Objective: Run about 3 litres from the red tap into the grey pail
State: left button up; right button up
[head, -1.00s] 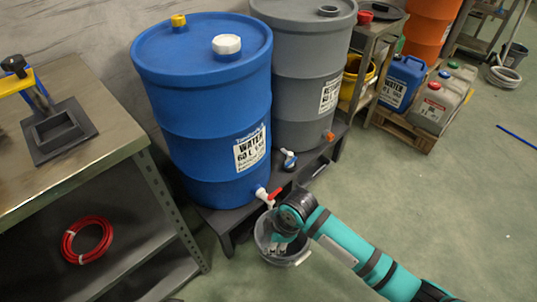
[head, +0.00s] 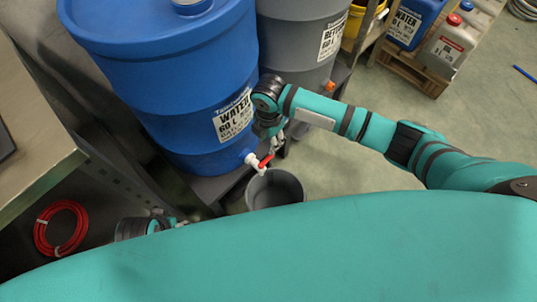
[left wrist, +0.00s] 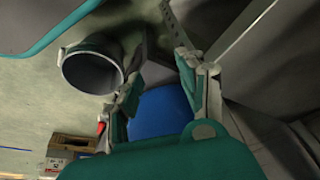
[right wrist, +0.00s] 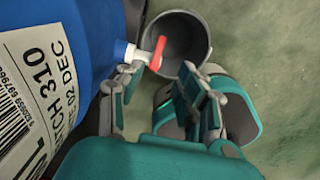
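The red tap (head: 263,161), a white spout with a red lever, sticks out low on the blue water barrel (head: 190,95). The grey pail (head: 290,183) stands on the floor below it; its visible inside looks empty, and I see no water stream. In the right wrist view the red lever (right wrist: 158,53) shows over the pail (right wrist: 205,38). My right gripper (right wrist: 160,80) is open and empty, just short of the lever. My left gripper (left wrist: 160,66) is open and empty, low by the barrel stand; in the head view my arm mostly hides it.
A grey barrel (head: 300,55) stands beside the blue one on a low dark stand. A metal bench (head: 45,150) is at left, with a red hose coil (head: 61,228) beneath. Jugs (head: 455,45) stand on a pallet at upper right.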

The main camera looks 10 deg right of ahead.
jog(key=b, duration=0.2)
send_over(269, 158)
notch_tip(269, 158, down, 6)
jog(key=shift+r, duration=0.25)
notch_tip(269, 158, down, 4)
jog(key=shift+w+b, duration=0.1)
jog(key=shift+b, duration=0.3)
jog(key=shift+f, duration=0.55)
pick_arm(q)
jog(key=v, duration=0.6)
jog(key=shift+w+a, duration=0.1)
pick_arm(e)
jog(key=shift+c, duration=0.4)
grip_shut()
